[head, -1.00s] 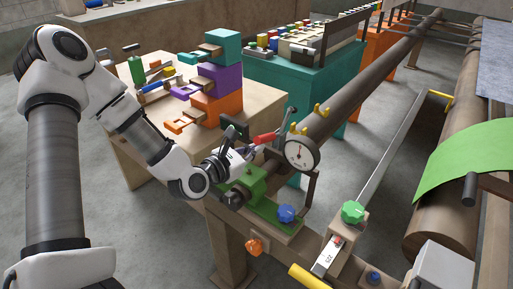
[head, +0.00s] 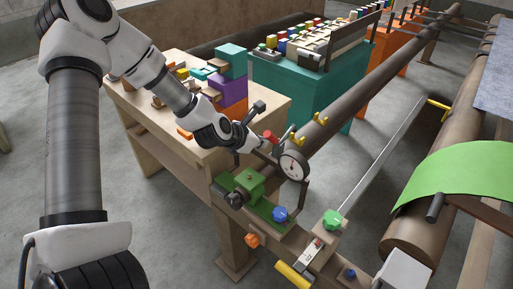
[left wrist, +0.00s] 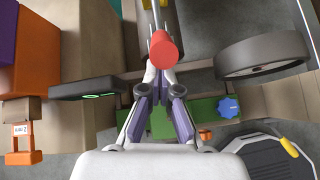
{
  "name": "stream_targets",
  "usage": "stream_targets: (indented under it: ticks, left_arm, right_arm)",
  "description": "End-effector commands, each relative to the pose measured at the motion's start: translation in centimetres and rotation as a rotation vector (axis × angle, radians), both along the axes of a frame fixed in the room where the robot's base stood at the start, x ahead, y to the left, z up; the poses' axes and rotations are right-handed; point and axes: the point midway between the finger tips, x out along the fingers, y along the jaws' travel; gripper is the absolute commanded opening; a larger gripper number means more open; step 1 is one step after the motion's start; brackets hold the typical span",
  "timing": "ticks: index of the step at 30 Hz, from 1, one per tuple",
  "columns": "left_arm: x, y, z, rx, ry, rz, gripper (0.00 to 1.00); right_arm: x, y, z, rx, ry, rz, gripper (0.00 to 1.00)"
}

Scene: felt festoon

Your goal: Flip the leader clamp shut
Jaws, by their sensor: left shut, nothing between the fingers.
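The red grip also shows in the left wrist view (left wrist: 165,48), on a thin metal rod, pointing towards the camera. My left gripper (head: 250,143) is beside the red grip on its left. In the left wrist view its fingers (left wrist: 161,78) are together and empty, just below the red grip. I cannot tell whether they touch it. The clamp's jaw is hidden. My right gripper is not in view.
A green block (head: 248,184) and a blue knob (head: 280,214) are below. A dark paddle-like part (left wrist: 85,88) is left of the fingers. A long brown roller (head: 345,112) runs to the back.

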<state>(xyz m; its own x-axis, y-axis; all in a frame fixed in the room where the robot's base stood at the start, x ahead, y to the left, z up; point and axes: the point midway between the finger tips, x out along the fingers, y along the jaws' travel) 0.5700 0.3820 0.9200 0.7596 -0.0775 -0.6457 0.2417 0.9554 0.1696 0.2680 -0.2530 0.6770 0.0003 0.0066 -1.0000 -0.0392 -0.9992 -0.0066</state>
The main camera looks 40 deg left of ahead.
Motion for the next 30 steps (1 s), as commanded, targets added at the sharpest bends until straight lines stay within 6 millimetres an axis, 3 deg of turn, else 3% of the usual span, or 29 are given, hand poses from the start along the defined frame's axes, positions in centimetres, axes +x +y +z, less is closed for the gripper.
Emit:
stream_targets:
  ticks: [1, 9, 30]
  left_arm:
    - [0.4, 0.0, 1.4, 0.011, 0.040, 0.001, 0.00]
    - [1.8, -0.3, 2.2, 0.022, 0.228, 0.013, 0.00]
    - [4.5, -0.5, 3.5, 0.025, 0.255, 0.016, 0.00]
  right_arm:
    - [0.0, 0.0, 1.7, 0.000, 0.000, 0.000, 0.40]
    - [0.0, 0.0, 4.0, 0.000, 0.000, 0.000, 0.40]
    - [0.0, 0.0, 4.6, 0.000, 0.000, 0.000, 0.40]
